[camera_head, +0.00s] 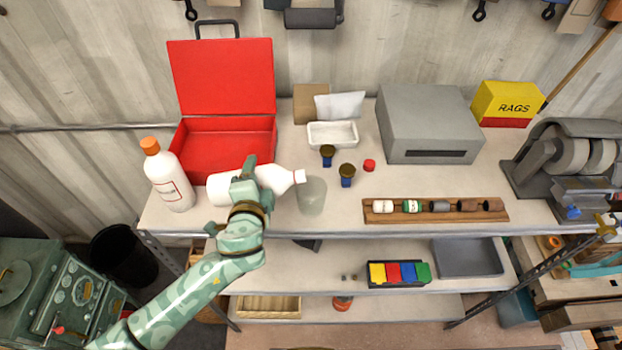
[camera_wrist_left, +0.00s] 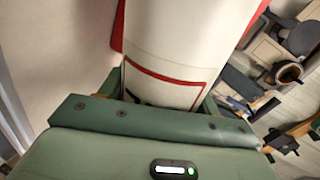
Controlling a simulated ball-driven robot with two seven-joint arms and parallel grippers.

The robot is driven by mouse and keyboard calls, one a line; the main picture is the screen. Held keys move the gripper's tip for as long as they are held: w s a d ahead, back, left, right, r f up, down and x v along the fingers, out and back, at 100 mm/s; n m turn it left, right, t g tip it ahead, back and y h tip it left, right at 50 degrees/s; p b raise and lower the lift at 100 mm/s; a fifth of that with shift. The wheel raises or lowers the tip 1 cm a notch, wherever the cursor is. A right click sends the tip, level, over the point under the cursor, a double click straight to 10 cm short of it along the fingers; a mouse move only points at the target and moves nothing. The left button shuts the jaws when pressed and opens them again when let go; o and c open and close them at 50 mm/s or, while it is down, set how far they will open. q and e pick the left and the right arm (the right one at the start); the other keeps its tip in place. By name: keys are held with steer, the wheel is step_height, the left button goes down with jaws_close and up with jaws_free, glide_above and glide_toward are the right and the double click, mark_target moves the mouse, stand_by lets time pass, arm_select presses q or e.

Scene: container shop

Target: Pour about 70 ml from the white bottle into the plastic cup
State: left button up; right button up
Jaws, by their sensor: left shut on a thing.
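My left gripper (camera_head: 245,185) is shut around the middle of the white bottle (camera_head: 275,179). The bottle is tipped over, nearly level, with its neck to the right. Its uncapped-looking mouth is at the left part of the rim of the clear plastic cup (camera_head: 312,195), which stands upright near the shelf's front edge. I cannot make out a stream or the level in the cup. In the left wrist view the bottle (camera_wrist_left: 185,45), with a red-lined label, fills the space beyond my gripper (camera_wrist_left: 160,110). My right gripper is not in view.
A white bottle with an orange cap (camera_head: 170,178) stands at left, near an open red toolbox (camera_head: 222,75). A red cap (camera_head: 369,165) and two dark-topped blue items (camera_head: 347,174) lie right of the cup. A wooden rack (camera_head: 435,216) of small containers is farther right.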

mark_target(257, 170)
arm_select(q)
steer(key=shift+r+m+y+p, duration=0.3)
steer(key=shift+r+m+p, duration=0.05)
steer(key=shift+m+p, duration=0.35)
steer(key=shift+f, duration=0.15)
steer(key=shift+r+m+p, duration=0.3)
steer(key=shift+r+p, duration=0.05)
steer(key=shift+p, duration=0.1)
steer(key=shift+d+r+y, duration=0.1)
steer(key=shift+r+y, duration=0.15)
steer(key=shift+y, duration=0.05)
steer(key=shift+d+r+m+p, duration=0.2)
steer(key=shift+r+m+p, duration=0.1)
steer(key=shift+r+m, duration=0.5)
steer(key=shift+a+r+m+y, duration=0.15)
steer(key=shift+m+y, duration=0.15)
steer(key=shift+y, duration=0.1)
steer(key=shift+d+r+m, duration=0.4)
steer(key=shift+r+m, duration=0.3)
steer(key=shift+r, duration=0.1)
stand_by(1.1)
